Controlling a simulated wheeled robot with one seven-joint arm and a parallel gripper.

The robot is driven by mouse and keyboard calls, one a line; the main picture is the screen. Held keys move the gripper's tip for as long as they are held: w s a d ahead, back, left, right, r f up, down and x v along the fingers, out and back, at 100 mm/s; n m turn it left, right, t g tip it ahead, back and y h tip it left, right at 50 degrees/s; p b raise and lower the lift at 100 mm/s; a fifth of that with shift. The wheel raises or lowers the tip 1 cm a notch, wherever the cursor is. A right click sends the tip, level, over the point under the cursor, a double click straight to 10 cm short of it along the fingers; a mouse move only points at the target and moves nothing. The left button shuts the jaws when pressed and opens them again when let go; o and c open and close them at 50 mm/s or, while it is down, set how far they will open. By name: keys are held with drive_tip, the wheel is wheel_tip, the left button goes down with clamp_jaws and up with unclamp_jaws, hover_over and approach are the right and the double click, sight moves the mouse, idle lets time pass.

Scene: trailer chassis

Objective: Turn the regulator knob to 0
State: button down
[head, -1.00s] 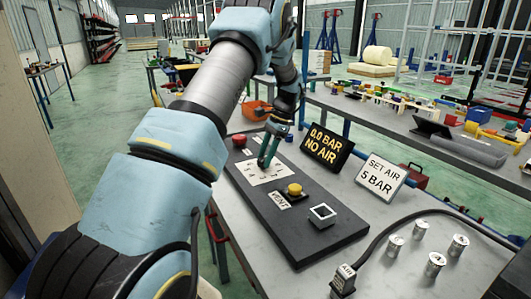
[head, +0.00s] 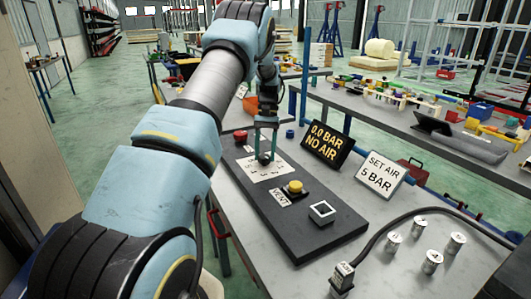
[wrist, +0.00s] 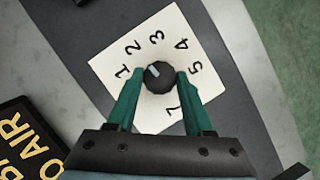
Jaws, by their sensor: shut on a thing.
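The regulator knob (wrist: 160,77) is a small dark round knob with a white pointer mark, at the centre of a white dial card (wrist: 118,68) in the wrist view. The card has the numbers 1 to 5 around the knob, plus a mark near the fingers that I cannot read surely. The pointer faces up and left, around 1 and 2. My gripper (wrist: 163,76) has its green fingers on both sides of the knob, shut on it. In the head view, my gripper (head: 265,151) stands over the dial card (head: 262,173) and largely hides the knob.
The dark panel (head: 300,232) also carries a yellow button (head: 294,187) and a square black-and-white part (head: 322,210). A display (head: 326,142) reads "0.0 BAR NO AIR". A sign (head: 380,174) reads "SET AIR 5 BAR". Metal cylinders (head: 432,262) and a cable lie at right.

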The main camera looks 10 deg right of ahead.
drive_tip(key=n+h, duration=0.1)
drive_tip(key=n, duration=0.3)
drive_tip(key=shift+a+n+h, duration=0.2)
drive_tip(key=shift+n+h, duration=0.1)
drive_tip(key=shift+h, duration=0.1)
drive_tip(key=n+h, duration=0.1)
drive_tip(key=n, duration=0.2)
drive_tip(key=shift+a+n, duration=0.1)
drive_tip(key=shift+n, duration=0.3)
drive_tip(key=n+h, duration=0.1)
drive_tip(key=n, duration=0.3)
drive_tip(key=shift+s+t+h, duration=0.15)
drive_tip(key=shift+t+h, duration=0.25)
drive_tip(key=shift+a+n+t+h+b, duration=0.1)
drive_tip(key=shift+n+t+h+b, duration=0.45)
drive_tip(key=shift+n, duration=1.45)
drive_tip(key=shift+c, duration=1.4)
unclamp_jaws()
